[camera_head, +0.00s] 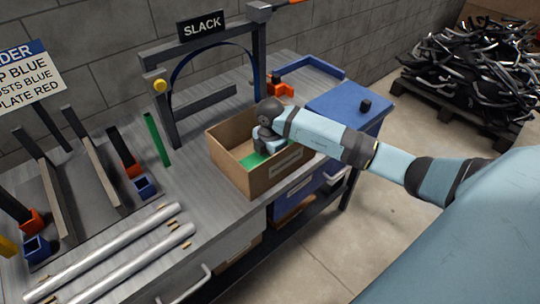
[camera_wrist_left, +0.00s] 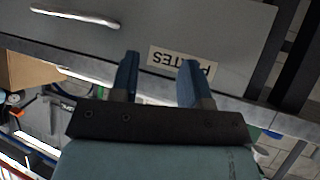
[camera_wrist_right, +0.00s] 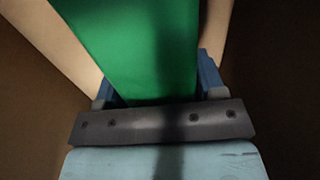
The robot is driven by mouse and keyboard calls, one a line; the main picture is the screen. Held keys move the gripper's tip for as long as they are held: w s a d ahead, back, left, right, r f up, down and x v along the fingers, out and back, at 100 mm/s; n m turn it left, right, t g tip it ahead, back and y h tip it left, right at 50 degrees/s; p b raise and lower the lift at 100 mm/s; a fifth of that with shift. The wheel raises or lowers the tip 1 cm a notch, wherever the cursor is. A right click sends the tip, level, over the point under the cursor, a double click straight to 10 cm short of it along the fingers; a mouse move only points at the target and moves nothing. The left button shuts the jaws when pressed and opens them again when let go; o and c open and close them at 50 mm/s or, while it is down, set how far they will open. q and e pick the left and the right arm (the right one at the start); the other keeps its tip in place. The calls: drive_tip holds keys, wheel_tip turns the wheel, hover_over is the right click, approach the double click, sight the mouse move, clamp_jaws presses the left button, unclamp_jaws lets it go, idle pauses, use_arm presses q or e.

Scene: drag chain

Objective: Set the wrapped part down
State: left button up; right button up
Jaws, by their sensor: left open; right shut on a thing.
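A green part (camera_wrist_right: 140,45) lies between the fingers of my right gripper (camera_wrist_right: 158,82) in the right wrist view, and the gripper is shut on it. Whether it is wrapped I cannot tell. In the head view, my right arm reaches down into an open cardboard box (camera_head: 277,178) on the bench. Green (camera_head: 252,160) shows inside the box, below my wrist; my right fingers are hidden there. Whether the part touches the box floor I cannot tell. My left gripper (camera_wrist_left: 160,72) is open and empty in the left wrist view, in front of a drawer with a "PLATES" label (camera_wrist_left: 181,60).
A frame with a "SLACK" sign (camera_head: 201,25) stands behind the box. Silver rails (camera_head: 110,255) lie at the bench's front left. A green upright strip (camera_head: 157,140) stands left of the box.

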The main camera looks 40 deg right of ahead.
drive_tip(key=o, duration=0.9)
drive_tip(key=shift+f, duration=0.1)
drive_tip(key=shift+o, duration=1.3)
drive_tip(key=shift+r, duration=0.3)
wheel_tip(320, 180, up, 12)
drive_tip(key=shift+f, duration=0.1)
drive_tip(key=shift+s+f, duration=0.1)
